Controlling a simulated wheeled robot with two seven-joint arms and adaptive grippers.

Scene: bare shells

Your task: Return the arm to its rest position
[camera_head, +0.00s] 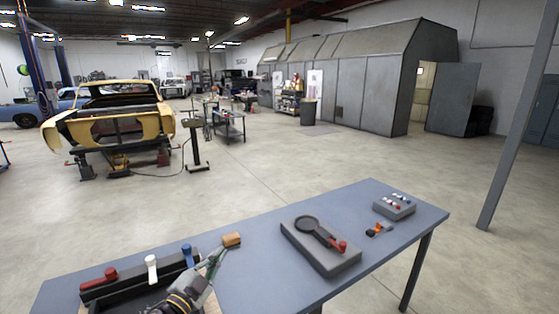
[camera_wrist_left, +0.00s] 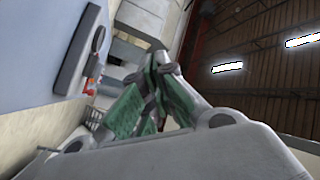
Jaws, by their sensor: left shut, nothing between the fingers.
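My left gripper (camera_head: 215,260) reaches in from the bottom of the head view, over the left part of the blue table (camera_head: 262,268). Its fingers are shut and empty. In the left wrist view the gripper (camera_wrist_left: 158,70) shows green finger pads drawn together. In the head view the fingertips appear close to a small wooden-coloured block (camera_head: 231,240); I cannot tell whether they touch it. My right gripper is in neither view.
A dark tray (camera_head: 103,295) with red, white and blue handles sits beside my left arm. A grey board (camera_head: 338,262) with a black ring and red handle, a small orange-and-black item (camera_head: 378,230) and a grey button box (camera_head: 395,207) lie right. The middle tabletop is clear.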

